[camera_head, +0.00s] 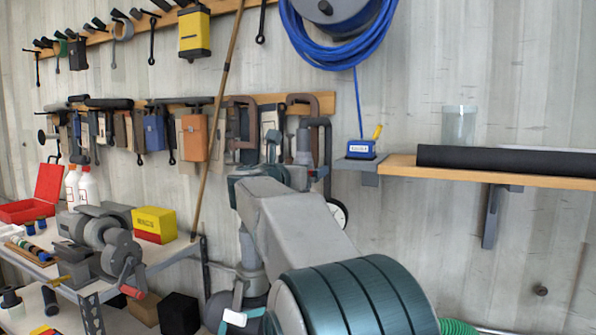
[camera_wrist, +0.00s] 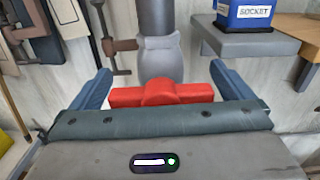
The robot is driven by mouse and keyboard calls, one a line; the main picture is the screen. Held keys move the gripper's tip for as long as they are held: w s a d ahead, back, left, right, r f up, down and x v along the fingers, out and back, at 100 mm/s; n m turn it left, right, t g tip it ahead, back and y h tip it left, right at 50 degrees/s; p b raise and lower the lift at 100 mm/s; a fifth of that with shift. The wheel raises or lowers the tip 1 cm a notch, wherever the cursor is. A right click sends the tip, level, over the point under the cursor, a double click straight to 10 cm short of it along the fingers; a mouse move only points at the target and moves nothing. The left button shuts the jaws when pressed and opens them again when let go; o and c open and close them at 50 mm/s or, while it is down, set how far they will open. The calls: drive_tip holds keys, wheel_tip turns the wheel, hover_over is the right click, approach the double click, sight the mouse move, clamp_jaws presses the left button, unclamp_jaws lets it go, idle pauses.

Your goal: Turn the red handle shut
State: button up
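The red handle (camera_wrist: 161,93) shows in the wrist view as a bar lying crosswise in front of a grey vertical pipe (camera_wrist: 160,58) with a thicker body. My gripper (camera_wrist: 161,82) is open, with one blue finger on each side of the handle. Gaps show between the handle's ends and both fingers. The handle's lower edge is partly hidden behind my gripper's body. In the head view, my arm reaches to the wall by a dark pipe (camera_head: 304,150).
Clamps and tools hang on the wall to the left. A workbench with a grinder (camera_head: 100,240) stands at left.

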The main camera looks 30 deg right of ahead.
drive_tip(key=b+v, duration=0.5)
drive_tip(key=v, duration=0.9)
drive_tip(key=shift+s+d, duration=0.1)
drive_tip(key=shift+d, duration=0.05)
